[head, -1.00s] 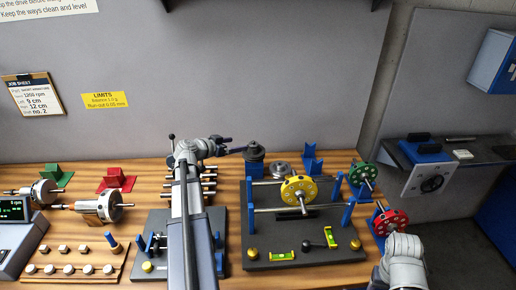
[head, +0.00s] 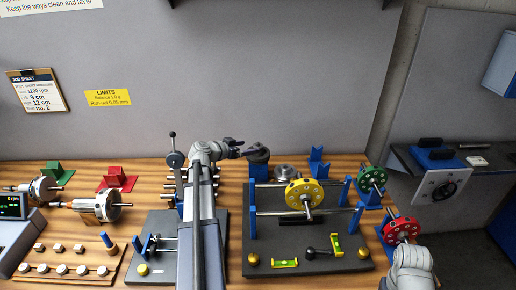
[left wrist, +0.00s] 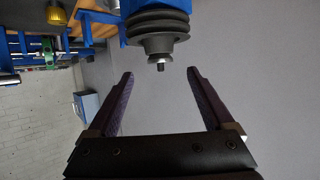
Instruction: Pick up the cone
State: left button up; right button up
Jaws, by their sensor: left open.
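The cone (head: 258,154) is a dark grey, stepped round piece seated on a blue stand (head: 258,171) at the back of the bench. My left gripper (head: 244,152) reaches in from the left, just beside the cone. In the left wrist view the gripper (left wrist: 160,73) is open and empty. There the cone (left wrist: 158,30) shows ridged sides and a small tip, just beyond the fingertips and in line with the gap between them.
Right of the cone are a grey disc (head: 287,173), a blue V-block (head: 318,164) and a yellow wheel (head: 304,194) on rails. Green (head: 372,179) and red (head: 401,230) wheels stand farther right. A black-knobbed lever (head: 173,145) stands left of my left arm.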

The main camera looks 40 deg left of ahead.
aim_at(257, 146)
pick_arm(q)
jog(key=b+x, duration=0.1)
jog(key=x, duration=0.4)
jog(key=shift+b, duration=0.35)
grip_shut()
